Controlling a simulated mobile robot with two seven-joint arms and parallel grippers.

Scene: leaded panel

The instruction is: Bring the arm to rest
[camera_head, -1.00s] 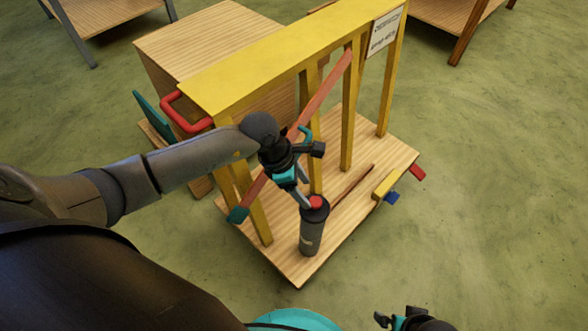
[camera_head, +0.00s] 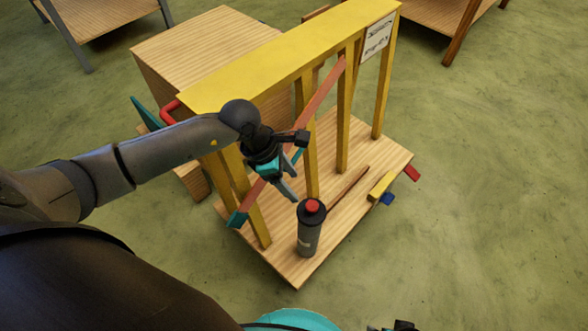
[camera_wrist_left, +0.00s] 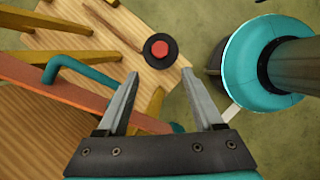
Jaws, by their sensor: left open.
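My left gripper (camera_head: 285,192) is open and empty in the head view. It hangs in front of the yellow frame, above and to the left of a dark grey cylinder (camera_head: 309,230) with a red top, and is apart from it. The left wrist view shows the two open fingers (camera_wrist_left: 160,95) with nothing between them; the cylinder's red top (camera_wrist_left: 159,49) lies beyond the fingertips. My right gripper (camera_head: 393,327) barely shows at the bottom edge, and its fingers cannot be made out.
A yellow-topped frame (camera_head: 290,52) stands on a wooden board (camera_head: 290,266). A slanted reddish bar (camera_head: 318,104) runs behind my left gripper, close to it. A wooden block (camera_head: 205,40) stands behind. Red, yellow and blue pieces lie at the board's right edge. Green floor is clear at right.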

